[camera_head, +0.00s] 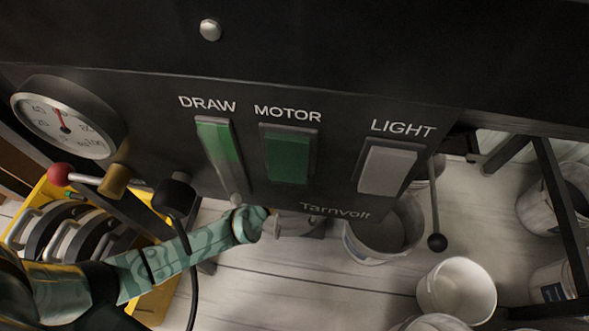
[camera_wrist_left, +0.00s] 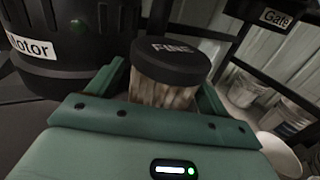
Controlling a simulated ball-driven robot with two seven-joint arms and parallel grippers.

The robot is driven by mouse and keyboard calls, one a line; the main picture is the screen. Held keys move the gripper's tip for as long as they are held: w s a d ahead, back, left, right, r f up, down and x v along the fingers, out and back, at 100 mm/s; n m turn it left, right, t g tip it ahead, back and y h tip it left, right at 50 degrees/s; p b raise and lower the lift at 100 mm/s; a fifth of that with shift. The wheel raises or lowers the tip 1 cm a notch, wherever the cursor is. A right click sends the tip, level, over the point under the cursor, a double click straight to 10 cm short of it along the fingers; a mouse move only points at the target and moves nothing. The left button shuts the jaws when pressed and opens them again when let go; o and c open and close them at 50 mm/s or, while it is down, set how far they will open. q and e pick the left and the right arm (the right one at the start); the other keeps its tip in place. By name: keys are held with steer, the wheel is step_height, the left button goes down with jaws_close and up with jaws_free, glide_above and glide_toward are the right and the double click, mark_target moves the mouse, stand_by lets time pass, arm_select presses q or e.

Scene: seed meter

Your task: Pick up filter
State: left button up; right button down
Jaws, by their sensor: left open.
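The filter (camera_wrist_left: 165,72) shows in the left wrist view as a short cylinder with a black cap marked "FINE" and a pale pleated body. My left gripper (camera_wrist_left: 160,84) is open, with one green finger on each side of the filter's body. I cannot tell whether either finger touches it. The filter's lower end is hidden behind the gripper's body. In the head view my left arm reaches under the dark panel (camera_head: 335,180), and the filter and fingertips are hidden there. My right gripper is in neither view.
A black housing labelled "Motor" (camera_wrist_left: 75,50) stands close left of the filter. A dark frame bar with a "Gate" sign (camera_wrist_left: 278,18) is at right. White buckets (camera_head: 457,290) stand on the floor.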

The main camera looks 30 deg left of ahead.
arm_select(q)
steer(key=shift+w+d+r, duration=0.1)
steer(key=shift+w, duration=0.2)
steer(key=c, duration=1.1)
